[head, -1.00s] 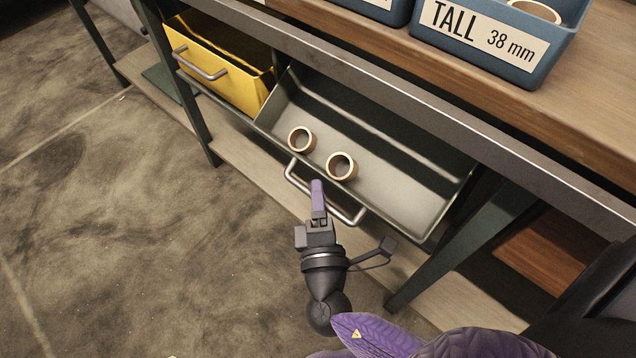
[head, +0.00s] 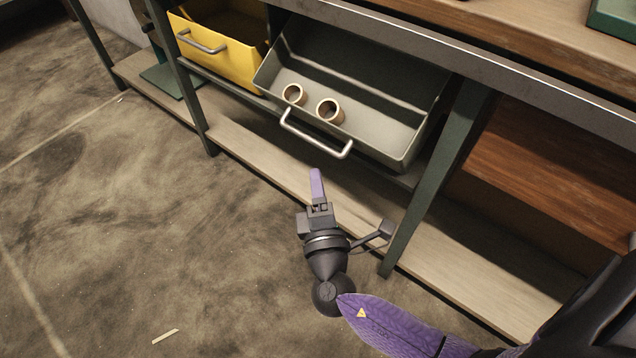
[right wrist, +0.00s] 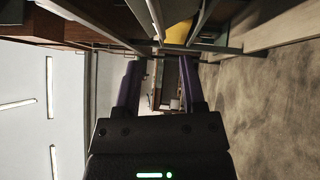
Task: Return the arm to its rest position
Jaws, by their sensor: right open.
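My right gripper (head: 317,186) is in the middle of the head view, in front of the bench and below the grey drawer's handle, apart from it. In the right wrist view its two purple fingers (right wrist: 158,85) stand apart with nothing held between them. The grey drawer (head: 400,140) is pulled out and tilted, with a metal handle (head: 315,143) on its front. Two tan tape rings (head: 293,95) (head: 330,110) lie inside it near the front edge. My left gripper is not in view.
A yellow drawer (head: 218,52) stands open left of the grey one. A green bench leg (head: 435,185) rises right of my gripper. A low wooden shelf (head: 250,155) runs beneath. The concrete floor (head: 130,220) at left is clear, except for a small pale strip (head: 165,336).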

